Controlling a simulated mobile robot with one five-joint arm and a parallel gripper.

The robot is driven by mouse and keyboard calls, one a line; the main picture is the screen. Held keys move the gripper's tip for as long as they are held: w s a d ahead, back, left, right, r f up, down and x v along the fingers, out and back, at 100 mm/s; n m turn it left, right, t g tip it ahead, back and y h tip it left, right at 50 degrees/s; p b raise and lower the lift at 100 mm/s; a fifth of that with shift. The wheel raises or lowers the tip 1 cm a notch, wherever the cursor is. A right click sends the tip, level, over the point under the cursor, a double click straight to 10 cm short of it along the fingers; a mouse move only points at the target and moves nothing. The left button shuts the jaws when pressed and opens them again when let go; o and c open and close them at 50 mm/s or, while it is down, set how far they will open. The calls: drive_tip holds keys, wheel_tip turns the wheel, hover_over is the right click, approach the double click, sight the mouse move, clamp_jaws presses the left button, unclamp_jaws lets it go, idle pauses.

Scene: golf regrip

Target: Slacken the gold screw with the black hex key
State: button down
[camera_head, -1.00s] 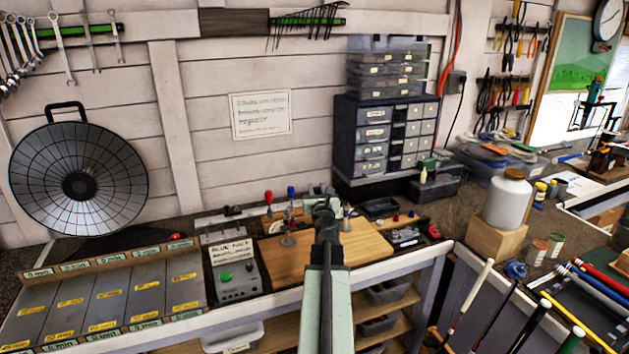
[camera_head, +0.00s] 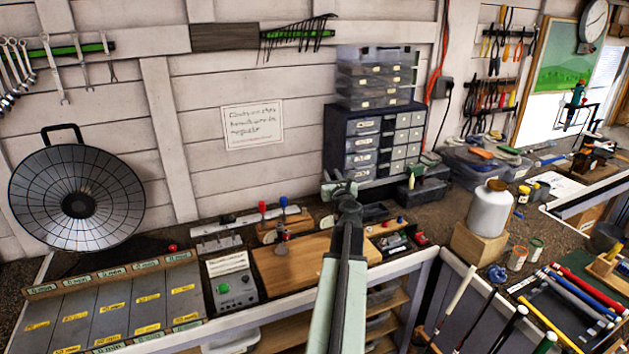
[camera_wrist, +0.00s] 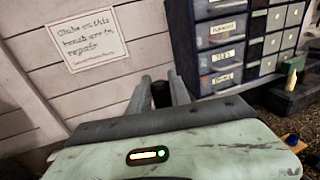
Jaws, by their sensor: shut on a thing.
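My gripper (camera_head: 339,184) is raised over the back of the bench, in front of the drawer cabinet. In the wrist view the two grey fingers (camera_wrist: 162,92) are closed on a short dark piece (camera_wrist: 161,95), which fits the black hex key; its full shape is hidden. A wooden board (camera_head: 292,268) lies on the bench to the left of my arm. A fixture with red and blue handles (camera_head: 284,225) stands at its back edge. I cannot make out the gold screw in either view.
The drawer cabinet (camera_head: 372,140) stands close behind my gripper. A grey control box (camera_head: 232,284) is left of the board, and a small black tray (camera_head: 397,242) is right of it. A white jug (camera_head: 490,211) stands farther right. Hex keys (camera_head: 297,36) hang on the wall.

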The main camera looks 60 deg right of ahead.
drive_tip(key=shift+s+d+r+g+p, duration=0.15)
drive_tip(key=shift+s+d+r, duration=0.15)
drive_tip(key=shift+s+r, duration=0.25)
drive_tip(key=shift+s+d+r+g+p, duration=0.15)
drive_tip(key=shift+s+d+r, duration=0.15)
drive_tip(key=shift+s+r, duration=0.25)
drive_tip(key=shift+f, duration=0.25)
wheel_tip(320, 180, down, 6)
drive_tip(key=b, duration=0.5)
drive_tip(key=shift+r+b, duration=0.2)
drive_tip(key=shift+b, duration=0.2)
drive_tip(key=shift+f+b, duration=0.9)
drive_tip(key=shift+b, duration=0.05)
drive_tip(key=c, duration=1.1)
unclamp_jaws()
drive_tip(key=shift+a, duration=0.1)
